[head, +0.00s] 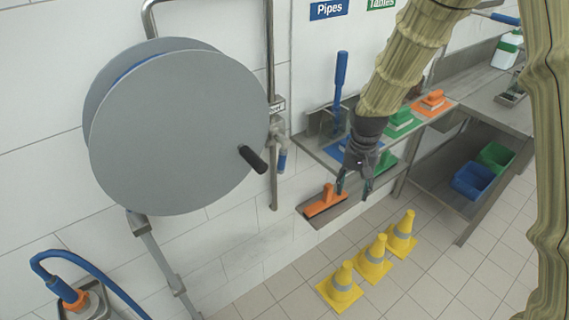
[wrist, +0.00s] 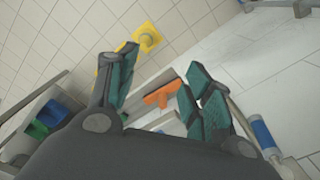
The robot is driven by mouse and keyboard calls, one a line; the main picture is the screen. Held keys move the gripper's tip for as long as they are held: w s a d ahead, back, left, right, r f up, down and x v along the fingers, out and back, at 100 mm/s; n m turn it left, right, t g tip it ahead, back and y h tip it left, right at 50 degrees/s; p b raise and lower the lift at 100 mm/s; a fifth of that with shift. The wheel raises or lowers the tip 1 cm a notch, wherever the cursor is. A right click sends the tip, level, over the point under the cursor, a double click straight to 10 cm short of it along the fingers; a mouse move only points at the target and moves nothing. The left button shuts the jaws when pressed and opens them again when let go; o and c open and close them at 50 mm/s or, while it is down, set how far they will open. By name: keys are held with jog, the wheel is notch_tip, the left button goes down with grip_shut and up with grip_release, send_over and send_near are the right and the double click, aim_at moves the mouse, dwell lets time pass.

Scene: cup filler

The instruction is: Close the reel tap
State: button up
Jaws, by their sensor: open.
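The reel tap (head: 279,133) is a small grey valve on the vertical pipe, just right of the big grey hose reel (head: 180,130). Its blue handle (head: 282,160) points down in the head view. A blue and white cylinder (wrist: 262,132) at the lower right of the wrist view looks like this handle, but I cannot be sure. My gripper (head: 354,186) is open and empty, pointing down to the right of the tap and clearly apart from it. Its spread green fingers also show in the wrist view (wrist: 160,68).
A black crank knob (head: 253,160) sticks out from the reel. Shelves with an orange squeegee (head: 325,201) and brushes (head: 402,123) stand behind my gripper. Several yellow cones (head: 372,258) are on the floor. A blue hose (head: 75,257) lies lower left. The wall between tap and gripper is mostly bare.

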jog(key=shift+f, duration=0.15)
jog(key=c, duration=0.3)
jog(key=w+f+t+b, duration=0.1)
jog(key=w+f+m+b, duration=0.1)
jog(key=f, duration=0.1)
jog(key=w+a+f+t+b, duration=0.1)
jog(key=f, duration=0.1)
jog(key=shift+f+t+y, duration=0.1)
jog(key=shift+t+y, duration=0.2)
grip_shut()
jog(key=m+t+y+b, duration=0.85)
jog(key=t+b, duration=0.25)
jog(key=t, duration=0.2)
send_near(282, 161)
jog(key=w+d+f, duration=0.2)
jog(key=d, duration=0.2)
jog(key=p+x, duration=0.1)
jog(key=x, duration=0.8)
jog(key=shift+w+m+p, duration=0.4)
jog(key=shift+m, duration=0.05)
